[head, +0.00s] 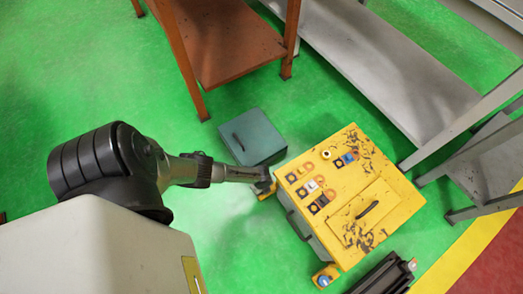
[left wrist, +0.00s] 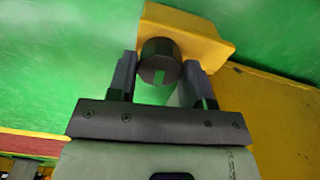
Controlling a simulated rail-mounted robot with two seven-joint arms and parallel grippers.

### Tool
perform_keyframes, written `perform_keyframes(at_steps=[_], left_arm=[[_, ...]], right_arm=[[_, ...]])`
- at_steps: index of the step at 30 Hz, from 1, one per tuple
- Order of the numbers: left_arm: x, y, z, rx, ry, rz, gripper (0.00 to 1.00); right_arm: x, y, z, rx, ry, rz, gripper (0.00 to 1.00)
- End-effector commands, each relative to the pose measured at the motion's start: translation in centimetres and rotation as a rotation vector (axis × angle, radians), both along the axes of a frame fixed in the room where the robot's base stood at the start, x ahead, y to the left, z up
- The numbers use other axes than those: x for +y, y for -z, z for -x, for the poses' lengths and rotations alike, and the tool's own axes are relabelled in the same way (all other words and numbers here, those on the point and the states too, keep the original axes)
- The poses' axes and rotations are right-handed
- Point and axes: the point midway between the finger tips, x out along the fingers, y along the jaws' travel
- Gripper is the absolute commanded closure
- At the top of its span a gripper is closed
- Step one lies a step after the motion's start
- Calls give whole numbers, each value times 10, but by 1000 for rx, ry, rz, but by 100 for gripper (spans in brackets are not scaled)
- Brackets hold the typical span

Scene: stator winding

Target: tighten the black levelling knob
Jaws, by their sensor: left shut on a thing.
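In the head view my left gripper (head: 264,184) is at the machine's upper left corner, and the knob there is too small to make out. My right gripper is not in view.
The yellow machine (head: 375,240) has several switches on top. A teal box (head: 255,137) stands close to my left gripper. An orange-brown table (head: 215,45) and grey benches (head: 380,70) stand behind. Another yellow foot (head: 326,276) is at the lower corner. Green floor is clear at left.

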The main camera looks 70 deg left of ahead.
Motion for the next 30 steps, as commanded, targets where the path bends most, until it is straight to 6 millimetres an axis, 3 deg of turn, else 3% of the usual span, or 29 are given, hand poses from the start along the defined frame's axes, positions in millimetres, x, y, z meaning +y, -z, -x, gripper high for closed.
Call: perform_keyframes(at_steps=[14,15,21,30], left_arm=[[-1,-2,-2,-3,11,2,78],[-1,-2,-2,-3,11,2,51],[-1,-1,-1,-1,10,2,32],[0,0,0,0,1,1,29]], right_arm=[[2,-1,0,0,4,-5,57],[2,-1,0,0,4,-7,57],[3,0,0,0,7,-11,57],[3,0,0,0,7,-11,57]])
